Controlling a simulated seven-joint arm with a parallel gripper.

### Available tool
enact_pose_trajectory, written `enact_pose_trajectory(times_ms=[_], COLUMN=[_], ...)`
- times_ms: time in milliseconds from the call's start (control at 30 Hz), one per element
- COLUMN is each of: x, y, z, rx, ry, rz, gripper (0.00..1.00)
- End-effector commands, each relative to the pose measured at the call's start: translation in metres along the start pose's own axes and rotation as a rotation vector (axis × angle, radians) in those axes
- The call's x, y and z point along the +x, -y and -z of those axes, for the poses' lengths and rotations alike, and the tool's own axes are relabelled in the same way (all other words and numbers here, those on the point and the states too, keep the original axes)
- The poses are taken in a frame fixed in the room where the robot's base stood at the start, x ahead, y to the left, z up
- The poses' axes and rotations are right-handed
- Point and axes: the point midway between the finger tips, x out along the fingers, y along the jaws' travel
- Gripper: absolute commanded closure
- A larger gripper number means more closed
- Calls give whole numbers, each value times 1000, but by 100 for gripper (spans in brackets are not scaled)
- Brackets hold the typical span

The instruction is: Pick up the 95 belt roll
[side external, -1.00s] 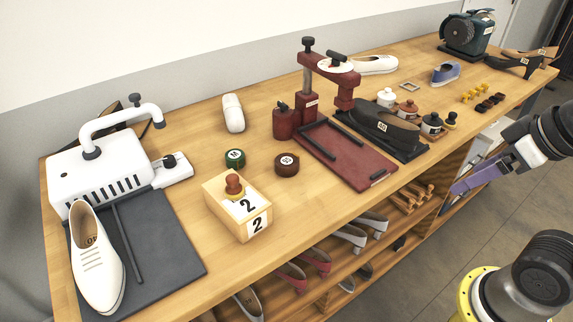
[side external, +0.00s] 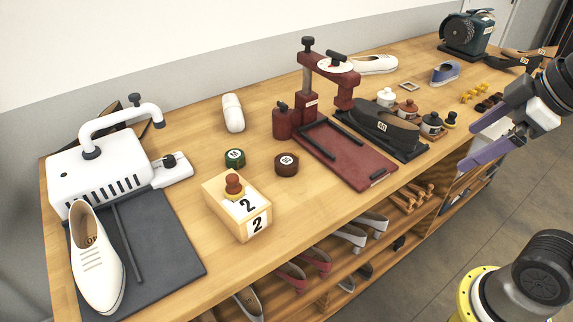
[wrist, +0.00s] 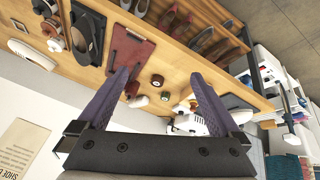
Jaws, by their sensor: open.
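Two small rolls stand on the bench: a brown one (side external: 287,163) and a green one (side external: 235,158) to its left. Each has a pale label on top, too small to read surely; the brown one's may be the 95. In the wrist view the brown roll (wrist: 157,80) shows between my fingers in the picture, far beyond them, with the green roll (wrist: 166,96) just below it. My gripper (wrist: 161,75) is open and empty, its purple fingers spread. In the side view my gripper (side external: 468,158) hangs at the right, beyond the bench's front edge, well away from both rolls.
A wooden box marked 2 (side external: 236,208) with a knob stands in front of the rolls. A dark red press (side external: 360,158) stands to their right, a white machine (side external: 100,165) to the left. A white rounded object (side external: 233,113) lies behind. Bare wood surrounds the rolls.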

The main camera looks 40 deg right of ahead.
Motion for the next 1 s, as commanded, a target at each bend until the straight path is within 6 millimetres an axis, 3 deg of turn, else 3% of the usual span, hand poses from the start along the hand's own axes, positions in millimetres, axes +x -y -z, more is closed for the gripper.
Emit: enact_pose_trajectory(times_ms=[233, 467, 767, 1000], x=[-19, 1, 77, 171], y=[-32, -55, -65, -53], z=[86, 170, 257, 299], rx=[-331, -614, -888, -1006], ry=[37, 85, 147, 204], rz=[38, 104, 214, 309], gripper=[0, 0, 0, 0])
